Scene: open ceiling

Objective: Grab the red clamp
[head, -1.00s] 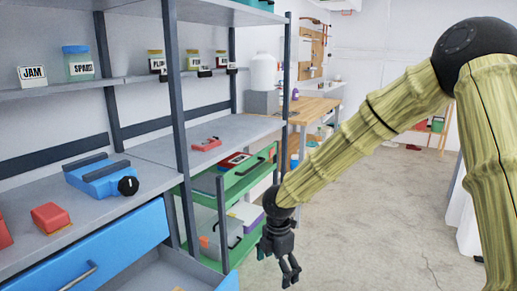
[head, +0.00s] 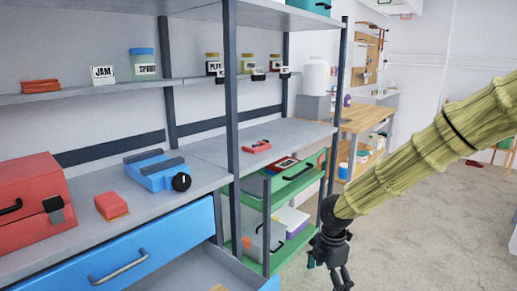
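A small flat red object (head: 257,146), which may be the red clamp, lies on the grey shelf right of the dark upright post. It is too small for me to be sure of its shape. My gripper (head: 342,283) hangs low at the bottom edge, to the right of and below that shelf, well apart from the red object. Its fingers look spread, with nothing seen between them.
Upright posts (head: 232,100) divide the shelving. Open floor (head: 425,235) lies to the right.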

